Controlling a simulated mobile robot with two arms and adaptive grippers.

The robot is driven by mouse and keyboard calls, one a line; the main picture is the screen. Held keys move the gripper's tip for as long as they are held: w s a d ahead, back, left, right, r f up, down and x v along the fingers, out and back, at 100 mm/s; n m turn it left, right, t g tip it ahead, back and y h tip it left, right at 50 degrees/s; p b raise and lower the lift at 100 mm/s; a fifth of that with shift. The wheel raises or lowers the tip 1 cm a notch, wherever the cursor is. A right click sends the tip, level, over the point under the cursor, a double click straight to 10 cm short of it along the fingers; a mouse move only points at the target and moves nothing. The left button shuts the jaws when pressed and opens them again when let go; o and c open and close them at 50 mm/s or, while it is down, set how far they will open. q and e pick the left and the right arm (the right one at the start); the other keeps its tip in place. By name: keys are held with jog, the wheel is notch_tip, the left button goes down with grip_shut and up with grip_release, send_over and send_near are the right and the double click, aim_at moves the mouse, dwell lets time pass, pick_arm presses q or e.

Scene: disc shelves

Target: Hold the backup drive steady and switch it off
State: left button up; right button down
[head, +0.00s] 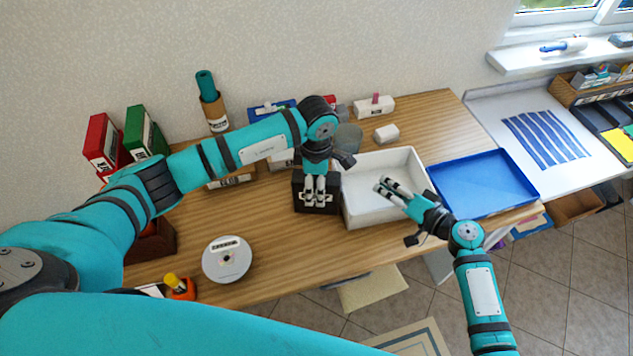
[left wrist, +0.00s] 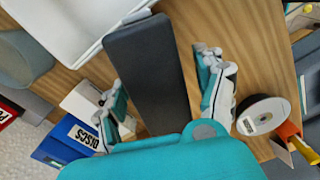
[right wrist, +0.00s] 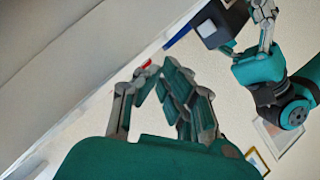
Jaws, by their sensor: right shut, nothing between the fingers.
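The backup drive appears to be the black box (head: 301,203) on the wooden desk, against the left side of the white bin. My left gripper (head: 315,199) is over it, pointing down. In the left wrist view the drive's long dark top (left wrist: 147,65) lies between the two spread fingers, with a gap on the right finger's side. The drive also shows in the right wrist view (right wrist: 228,18), with a pale patch on one face. I cannot make out a switch. My right gripper (head: 384,188) is shut and empty above the white bin, to the right of the drive.
The white bin (head: 408,163) stands beside the drive, and a blue tray (head: 485,183) lies right of it. A disc spindle (head: 227,262) sits front left. Red (head: 100,140) and green (head: 139,132) boxes stand back left. The desk in front of the drive is clear.

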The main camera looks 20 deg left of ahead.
pick_arm(q)
notch_tip(320, 180, up, 12)
dwell(0.6)
